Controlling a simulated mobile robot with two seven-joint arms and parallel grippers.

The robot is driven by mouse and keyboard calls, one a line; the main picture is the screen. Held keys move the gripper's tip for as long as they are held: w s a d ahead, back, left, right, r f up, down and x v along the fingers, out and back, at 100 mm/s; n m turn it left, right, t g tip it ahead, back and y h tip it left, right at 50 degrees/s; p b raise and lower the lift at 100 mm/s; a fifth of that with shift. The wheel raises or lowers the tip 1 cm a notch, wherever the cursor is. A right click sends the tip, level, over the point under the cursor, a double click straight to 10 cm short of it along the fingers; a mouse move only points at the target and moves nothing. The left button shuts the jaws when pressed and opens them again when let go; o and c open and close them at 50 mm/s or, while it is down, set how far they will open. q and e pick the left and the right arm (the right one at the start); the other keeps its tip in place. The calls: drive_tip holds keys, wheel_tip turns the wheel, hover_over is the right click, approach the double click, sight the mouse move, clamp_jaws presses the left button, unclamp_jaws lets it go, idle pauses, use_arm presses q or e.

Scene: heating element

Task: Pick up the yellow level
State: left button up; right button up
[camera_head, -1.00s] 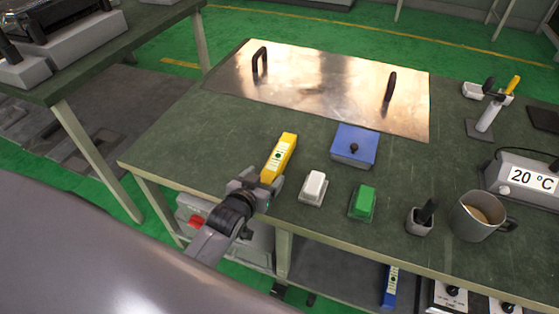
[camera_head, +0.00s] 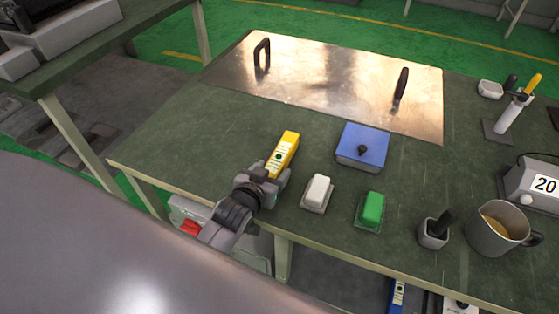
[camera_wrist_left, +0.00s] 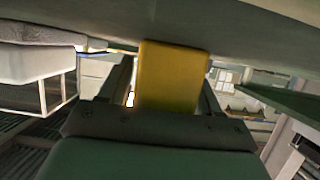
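The yellow level (camera_head: 284,153) lies on the green table near its front edge, with its far end clear in the head view. My left gripper (camera_head: 267,177) is at the level's near end, which it partly hides. In the left wrist view the yellow level (camera_wrist_left: 172,75) stands between my two dark fingers. A thin light gap shows between the left finger and the level, so the gripper looks open around it. Contact at the right finger cannot be told. My right gripper is not in view.
A white block (camera_head: 318,190) and a green block (camera_head: 372,208) sit right of the gripper. A blue box (camera_head: 361,146) with a black knob and a metal plate (camera_head: 325,85) with handles lie beyond. A mug (camera_head: 497,228) stands at the right. The table left of the level is clear.

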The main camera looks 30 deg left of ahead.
use_arm(q)
drive_tip(key=c, duration=0.9)
drive_tip(key=shift+o, duration=0.2)
drive_tip(key=shift+r, duration=0.1)
wheel_tip(320, 180, up, 10)
drive_tip(key=p, duration=0.3)
drive_tip(key=shift+f, duration=0.25)
drive_tip(key=s+d+r+p, duration=0.1)
drive_tip(key=s+r+p, duration=0.2)
drive_tip(key=r, duration=0.6)
drive_tip(key=s+d+r+p, duration=0.1)
drive_tip(key=s+r+p, duration=0.2)
drive_tip(key=r+p, duration=0.4)
wheel_tip(320, 180, up, 3)
drive_tip(key=shift+s+r+m+h, duration=0.1)
drive_tip(key=shift+s+m+h, duration=0.2)
drive_tip(key=shift+s+h, duration=0.1)
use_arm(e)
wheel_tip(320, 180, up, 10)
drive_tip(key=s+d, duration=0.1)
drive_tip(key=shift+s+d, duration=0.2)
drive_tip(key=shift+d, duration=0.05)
